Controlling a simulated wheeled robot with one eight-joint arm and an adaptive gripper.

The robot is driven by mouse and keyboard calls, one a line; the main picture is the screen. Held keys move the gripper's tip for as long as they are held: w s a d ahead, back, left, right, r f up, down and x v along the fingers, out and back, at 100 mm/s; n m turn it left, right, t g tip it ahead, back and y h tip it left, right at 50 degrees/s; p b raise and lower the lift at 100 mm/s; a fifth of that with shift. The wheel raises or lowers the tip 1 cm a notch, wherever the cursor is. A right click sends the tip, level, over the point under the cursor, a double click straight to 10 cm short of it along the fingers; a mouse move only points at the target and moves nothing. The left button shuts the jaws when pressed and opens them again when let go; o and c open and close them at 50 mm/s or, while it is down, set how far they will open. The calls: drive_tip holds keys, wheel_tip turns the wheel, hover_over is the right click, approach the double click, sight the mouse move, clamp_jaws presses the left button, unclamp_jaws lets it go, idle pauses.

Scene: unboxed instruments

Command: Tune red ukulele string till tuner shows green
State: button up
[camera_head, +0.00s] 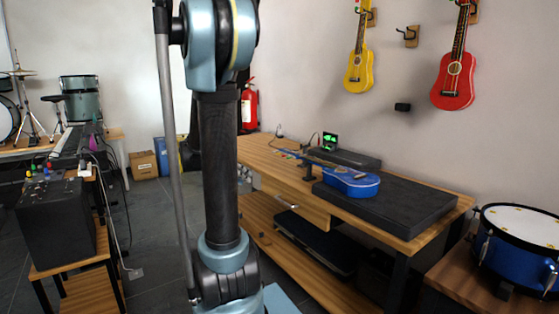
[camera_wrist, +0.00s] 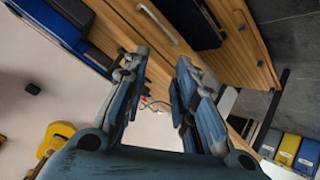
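The red ukulele (camera_head: 453,85) hangs upright on the wall at the right in the head view, its top cut off by the frame edge. A small screen (camera_head: 330,141) with green on it stands on the workbench, near the headstock of a blue ukulele (camera_head: 357,182). The screen's reading is too small to make out. My gripper (camera_wrist: 157,62) is open and empty in the wrist view, its two fingers well apart. It is hidden in the head view. I cannot pick out the red ukulele in the wrist view.
The workbench (camera_head: 430,239) bears a dark mat under the blue ukulele. A yellow ukulele (camera_head: 359,71) hangs left of the red one, with an empty hook (camera_head: 409,36) between. A blue drum (camera_head: 517,243) stands at right. A black box (camera_head: 56,227) stands at left, with open floor between.

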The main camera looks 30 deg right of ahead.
drive_tip(key=w+d+m+h, duration=0.3)
drive_tip(key=w+d, duration=0.4)
drive_tip(key=w, duration=0.2)
drive_tip(key=m+h, duration=0.4)
drive_tip(key=h, duration=0.1)
approach(284, 156)
drive_tip(key=d, duration=0.3)
drive_tip(key=w+d, duration=0.1)
drive_tip(key=d, duration=0.1)
drive_tip(key=w+d, duration=0.1)
drive_tip(key=d, duration=0.2)
drive_tip(key=shift+d+f, duration=0.15)
drive_tip(key=shift+d, duration=0.15)
clamp_jaws()
